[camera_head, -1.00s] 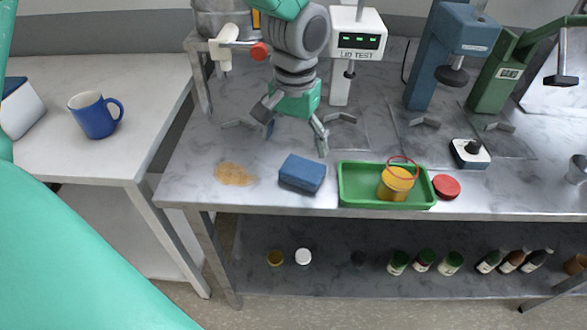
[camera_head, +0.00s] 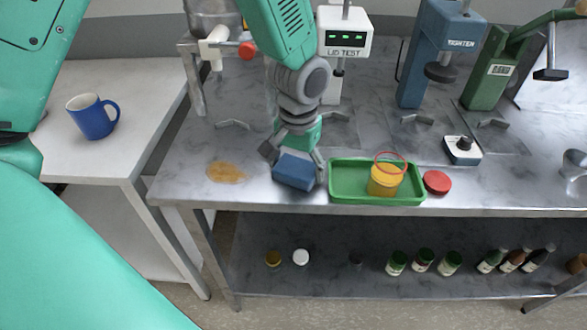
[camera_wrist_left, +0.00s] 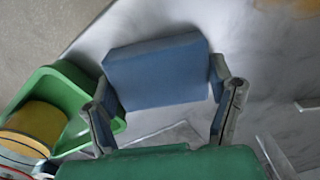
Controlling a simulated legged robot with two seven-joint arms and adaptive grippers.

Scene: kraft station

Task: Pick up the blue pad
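The blue pad (camera_head: 296,173) lies on the steel workbench near its front edge, between a brown stain and a green tray. My left gripper (camera_head: 294,158) is down at the pad, with one finger on either side of it. In the left wrist view, the pad (camera_wrist_left: 158,72) fills most of the gap between the fingertips (camera_wrist_left: 160,75). The fingers look open; whether they touch the pad's sides is hard to tell. My right gripper is not in view.
The green tray (camera_head: 343,191), holding an orange jar (camera_head: 384,181), stands close right of the pad. A red lid (camera_head: 437,182) lies beyond it. The brown stain (camera_head: 227,172) is to the left. A blue mug (camera_head: 93,117) stands on the side table.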

